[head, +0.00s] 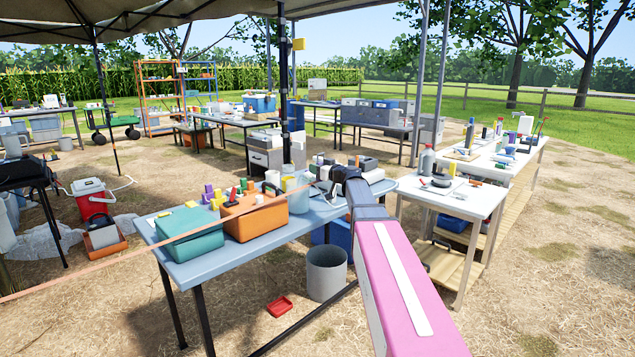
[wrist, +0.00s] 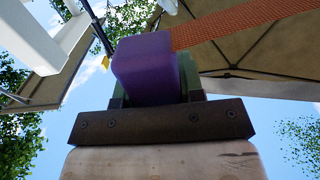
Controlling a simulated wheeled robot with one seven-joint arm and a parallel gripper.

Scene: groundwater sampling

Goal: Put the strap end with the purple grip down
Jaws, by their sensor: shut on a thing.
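The purple grip (wrist: 146,68) is a block that fills the middle of the wrist view. The orange strap (wrist: 240,30) runs from it to the upper right. My gripper (wrist: 152,92) is shut on the purple grip, with greenish finger parts showing behind it. In the head view my gripper (head: 326,176) is over the far right part of the blue-grey table, seen along my arm. The strap (head: 150,241) stretches from it in a straight line down to the left edge, crossing in front of the table. The purple grip cannot be made out clearly in the head view.
The blue-grey table (head: 200,268) carries a teal box (head: 190,233), an orange box (head: 254,216) and several small items. A grey bin (head: 326,274) and a red tray (head: 280,307) are on the ground. A white-topped table (head: 468,203) stands at right.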

